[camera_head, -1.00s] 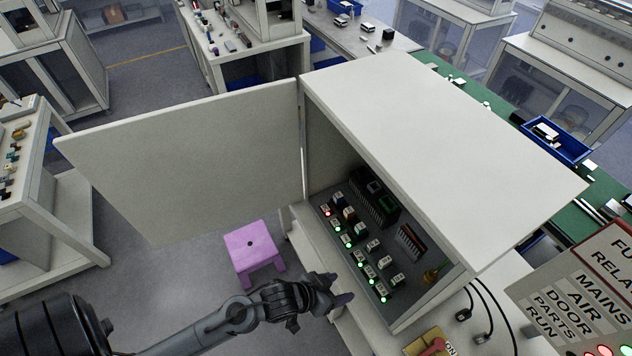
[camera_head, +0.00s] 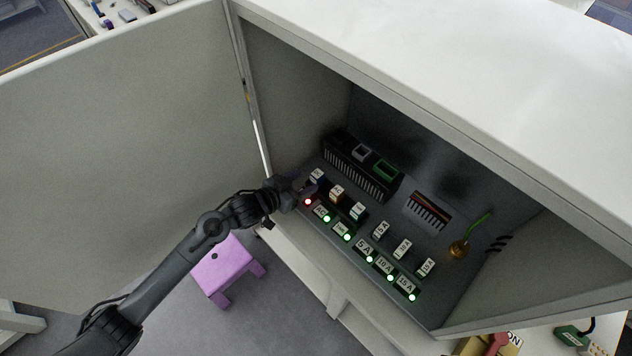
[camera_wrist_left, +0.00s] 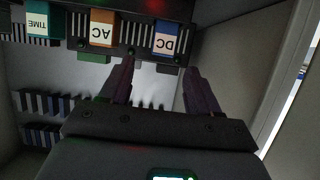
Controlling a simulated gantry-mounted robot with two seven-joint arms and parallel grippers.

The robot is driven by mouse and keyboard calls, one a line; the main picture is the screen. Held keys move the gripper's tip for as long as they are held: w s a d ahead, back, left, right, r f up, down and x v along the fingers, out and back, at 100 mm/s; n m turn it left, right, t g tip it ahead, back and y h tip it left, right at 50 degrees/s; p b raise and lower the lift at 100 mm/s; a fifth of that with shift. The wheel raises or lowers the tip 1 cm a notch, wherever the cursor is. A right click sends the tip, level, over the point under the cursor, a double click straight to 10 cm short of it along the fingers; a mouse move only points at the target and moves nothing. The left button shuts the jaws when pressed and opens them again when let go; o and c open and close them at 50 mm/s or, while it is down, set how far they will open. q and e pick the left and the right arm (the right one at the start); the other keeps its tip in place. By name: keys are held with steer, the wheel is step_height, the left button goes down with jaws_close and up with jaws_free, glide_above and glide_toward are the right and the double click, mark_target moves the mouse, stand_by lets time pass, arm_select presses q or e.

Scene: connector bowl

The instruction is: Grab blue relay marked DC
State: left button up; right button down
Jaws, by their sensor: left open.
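The blue relay marked DC (camera_wrist_left: 167,38) is in the upper part of the left wrist view, its label upside down. In the head view it is the leftmost relay (camera_head: 317,175) in the back row inside the open cabinet. My left gripper (camera_wrist_left: 158,78) is open, its two dark fingers pointing at the relay row. The DC relay lies ahead of the fingers, between their lines, with no contact visible. In the head view the gripper (camera_head: 302,192) is at the cabinet's left opening, close beside the relay, partly hiding it. My right gripper is not seen.
An orange relay marked AC (camera_wrist_left: 102,29) stands beside the DC relay, with a green TIME relay (camera_wrist_left: 38,22) beyond. A row of fuses with lights runs in front. The cabinet door (camera_head: 120,130) stands open at the left; a purple stool (camera_head: 222,266) is below.

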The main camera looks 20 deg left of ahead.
mark_target(321, 173)
arm_select(q)
steer(key=x, duration=0.3)
steer(key=shift+w+d, duration=0.1)
steer(key=shift+w, duration=0.15)
steer(key=shift+b+x, duration=0.85)
steer(key=shift+x, duration=2)
steer(key=shift+f, duration=0.2)
steer(key=c, duration=1)
steer(key=shift+c, duration=0.2)
